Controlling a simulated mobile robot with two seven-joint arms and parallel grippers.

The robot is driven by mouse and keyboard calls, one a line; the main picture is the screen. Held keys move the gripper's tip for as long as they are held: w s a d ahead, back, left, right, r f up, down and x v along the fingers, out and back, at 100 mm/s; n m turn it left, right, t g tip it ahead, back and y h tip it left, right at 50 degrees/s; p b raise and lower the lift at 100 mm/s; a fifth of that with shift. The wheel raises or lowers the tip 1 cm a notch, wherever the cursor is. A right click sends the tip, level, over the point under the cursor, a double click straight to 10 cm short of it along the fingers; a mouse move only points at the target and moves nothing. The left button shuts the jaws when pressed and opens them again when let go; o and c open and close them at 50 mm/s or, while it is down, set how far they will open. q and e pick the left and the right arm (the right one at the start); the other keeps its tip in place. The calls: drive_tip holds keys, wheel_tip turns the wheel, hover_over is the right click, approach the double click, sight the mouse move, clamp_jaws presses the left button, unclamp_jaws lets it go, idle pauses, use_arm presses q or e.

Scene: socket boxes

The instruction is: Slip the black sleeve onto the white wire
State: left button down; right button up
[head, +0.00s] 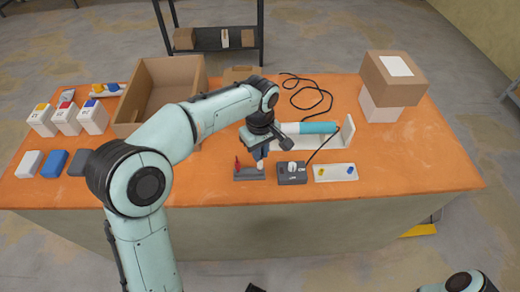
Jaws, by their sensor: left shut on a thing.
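My left gripper (261,155) points down over the right end of a small grey block (249,174) near the table's front edge. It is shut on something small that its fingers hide. A short white piece, which looks like the white wire (261,165), shows just below the fingertips; I cannot tell whether they touch. A red upright piece (237,163) stands at the block's left end. I cannot make out the black sleeve. My right gripper is out of the picture.
A dark grey box (292,178) and a white plate (335,173) with small coloured pieces lie to the right. Behind are a white stand with a teal cylinder (318,128) and a black cable (313,92). An open carton (150,112) stands left; stacked boxes (391,80) stand right.

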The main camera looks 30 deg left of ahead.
use_arm(q)
drive_tip(key=shift+f, duration=0.4)
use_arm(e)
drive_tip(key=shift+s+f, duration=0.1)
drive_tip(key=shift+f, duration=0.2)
use_arm(q)
drive_tip(key=c, duration=0.6)
unclamp_jaws()
drive_tip(key=shift+c, duration=0.2)
wheel_tip(320, 180, up, 8)
drive_tip(key=p, duration=0.4)
drive_tip(key=shift+w+f+p, duration=0.1)
drive_tip(key=shift+f+p, duration=0.05)
drive_tip(key=shift+p, duration=0.15)
drive_tip(key=shift+f, duration=0.1)
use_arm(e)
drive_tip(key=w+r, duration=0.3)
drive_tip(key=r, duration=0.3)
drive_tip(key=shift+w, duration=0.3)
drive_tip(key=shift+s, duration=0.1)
